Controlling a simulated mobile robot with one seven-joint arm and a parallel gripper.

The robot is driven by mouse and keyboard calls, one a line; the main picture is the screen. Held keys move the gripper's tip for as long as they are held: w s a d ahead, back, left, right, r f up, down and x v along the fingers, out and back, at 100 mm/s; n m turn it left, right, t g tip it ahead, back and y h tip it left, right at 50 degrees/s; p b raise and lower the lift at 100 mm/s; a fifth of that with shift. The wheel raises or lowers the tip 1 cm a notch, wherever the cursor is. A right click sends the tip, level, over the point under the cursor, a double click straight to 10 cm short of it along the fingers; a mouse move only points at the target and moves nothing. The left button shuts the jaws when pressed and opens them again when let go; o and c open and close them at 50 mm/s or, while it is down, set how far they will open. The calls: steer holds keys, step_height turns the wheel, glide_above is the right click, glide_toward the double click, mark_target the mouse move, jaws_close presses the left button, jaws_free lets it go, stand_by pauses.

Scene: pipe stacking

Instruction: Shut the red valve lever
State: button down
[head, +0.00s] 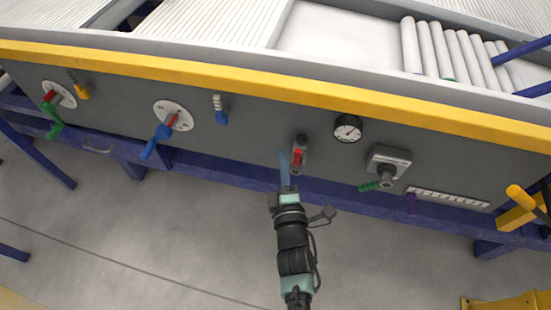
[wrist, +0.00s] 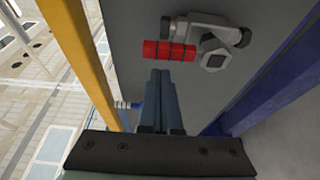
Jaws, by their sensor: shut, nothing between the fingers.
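The red valve lever (head: 297,160) is on a grey metal valve mounted on the dark grey panel, near the middle of the head view. In the wrist view the red lever (wrist: 169,50) extends left from the valve body (wrist: 214,50), just beyond my fingertips. My gripper (head: 284,156) is shut and empty. Its fingers show pressed together in the wrist view (wrist: 161,74), pointing at the lever. The tips are close to the lever's lower edge; I cannot tell whether they touch it.
Blue (head: 158,138) and green (head: 54,122) handles are to the left. A yellow rail (head: 250,82) runs above the panel, a blue beam (head: 335,190) below. The floor in front is clear.

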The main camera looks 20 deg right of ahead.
mark_target(298, 159)
steer(key=shift+s+d, duration=0.4)
steer(key=shift+d, duration=0.15)
steer(key=shift+s+d+m+t+b, duration=0.3)
steer(key=shift+d+m+b, duration=0.1)
steer(key=shift+m+b, duration=0.5)
steer(key=m+b, duration=0.1)
steer(key=d+m+b, duration=0.1)
steer(key=shift+s+f+t+h+b, duration=0.2)
steer(key=shift+s+t+h+b, duration=0.1)
steer(key=shift+h+b, duration=0.1)
steer(key=s+d+f+m+h+b, duration=0.2)
steer(key=m+h+b, duration=0.4)
steer(key=m, duration=1)
steer(key=shift+s+d+f+b, duration=0.35)
steer(key=shift+d+f+b, duration=0.5)
steer(key=shift+d, duration=0.15)
steer(key=shift+f, duration=0.1)
